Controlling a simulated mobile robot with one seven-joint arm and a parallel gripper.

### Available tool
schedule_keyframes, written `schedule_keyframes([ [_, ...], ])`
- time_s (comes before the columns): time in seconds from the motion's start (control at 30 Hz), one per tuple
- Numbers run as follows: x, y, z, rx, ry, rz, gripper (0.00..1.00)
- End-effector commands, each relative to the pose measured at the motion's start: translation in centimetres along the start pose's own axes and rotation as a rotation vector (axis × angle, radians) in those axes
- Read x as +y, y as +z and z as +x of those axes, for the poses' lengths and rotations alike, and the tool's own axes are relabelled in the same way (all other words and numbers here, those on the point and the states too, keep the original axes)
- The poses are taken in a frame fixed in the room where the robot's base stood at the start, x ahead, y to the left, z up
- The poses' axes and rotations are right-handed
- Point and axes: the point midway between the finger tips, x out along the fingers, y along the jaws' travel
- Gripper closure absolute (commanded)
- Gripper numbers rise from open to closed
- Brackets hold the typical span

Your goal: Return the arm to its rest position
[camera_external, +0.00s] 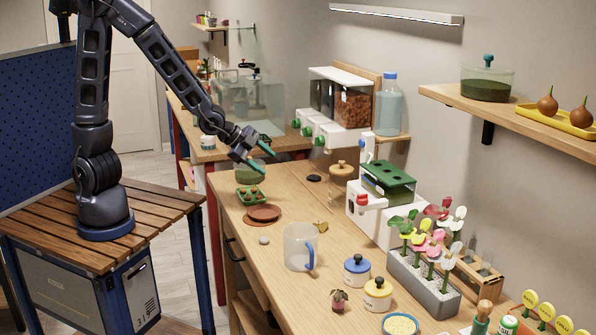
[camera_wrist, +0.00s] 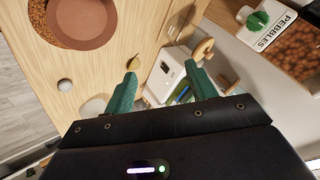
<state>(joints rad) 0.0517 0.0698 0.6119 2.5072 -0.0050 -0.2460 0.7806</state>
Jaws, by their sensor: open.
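My gripper (camera_external: 262,152) hangs at the end of my outstretched arm (camera_external: 180,75), over the back left part of the wooden workbench (camera_external: 225,205). Its two teal fingers stand apart with nothing between them. In the wrist view my gripper (camera_wrist: 161,72) is also open and empty, with the bench top beyond the fingertips. Behind the gripper in the external view is a green bowl-like thing (camera_external: 250,176), partly covered by a finger; I cannot tell the gap between them. My arm's base stands on the slatted wooden cart top (camera_external: 150,205) at the left.
A green pot tray (camera_external: 249,196), brown saucer (camera_external: 263,213), clear jug (camera_external: 296,248) and lidded jars (camera_external: 356,271) stand on the bench. A glass tank (camera_external: 250,105) and pebble dispensers (camera_wrist: 263,32) are close by. A blue pegboard (camera_external: 35,130) stands behind the cart.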

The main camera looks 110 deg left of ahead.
Motion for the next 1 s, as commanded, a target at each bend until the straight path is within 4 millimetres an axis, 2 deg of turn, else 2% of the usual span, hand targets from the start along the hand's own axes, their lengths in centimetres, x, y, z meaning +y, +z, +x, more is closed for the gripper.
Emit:
schedule_keyframes([
  [0.2, 3.3, -3.2, -5.1, 0.017, 0.15, -0.115, 0.44],
  [0.53, 7.8, -6.0, -14.4, -0.009, 0.342, -0.228, 0.44],
  [0.77, 10.5, -6.2, -21.5, -0.059, 0.434, -0.272, 0.44],
  [1.0, 13.0, -4.7, -29.0, -0.132, 0.485, -0.296, 0.44],
])
